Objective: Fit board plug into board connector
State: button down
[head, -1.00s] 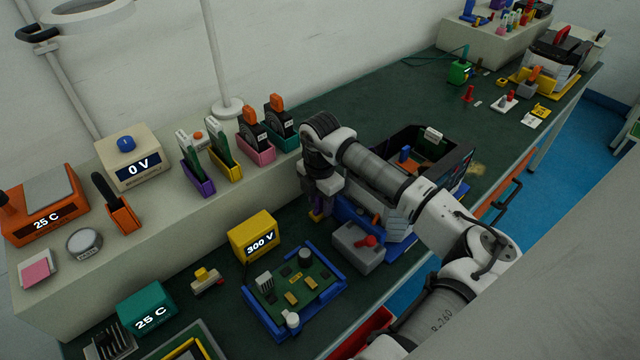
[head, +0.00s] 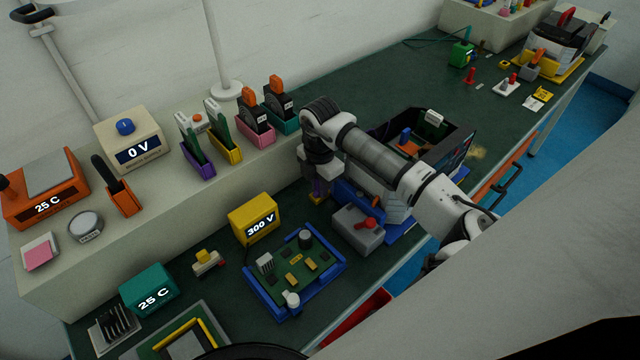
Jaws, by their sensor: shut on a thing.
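My gripper (head: 318,188) points down over the green bench, behind the grey box with the red knob and right of the yellow 300 V meter. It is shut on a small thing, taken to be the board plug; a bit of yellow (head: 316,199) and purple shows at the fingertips. Its shape is mostly hidden, and I cannot tell whether it touches the bench. The green circuit board (head: 307,273) lies in a blue frame, front left of the gripper. It carries a grey finned block, a dark cylinder, a white part and yellow parts. I cannot tell which is the board connector.
The yellow 300 V meter (head: 254,219) and grey box with red knob (head: 358,231) stand near the gripper. A dark open-topped case (head: 455,150) is to the right. A raised shelf (head: 110,245) with slotted boards runs behind. A small yellow-topped part (head: 207,262) lies left of the board.

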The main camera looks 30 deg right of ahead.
jog(key=shift+r, duration=0.8)
dwell(1.1)
jog(key=shift+r+p, duration=0.55)
jog(key=shift+r, duration=0.25)
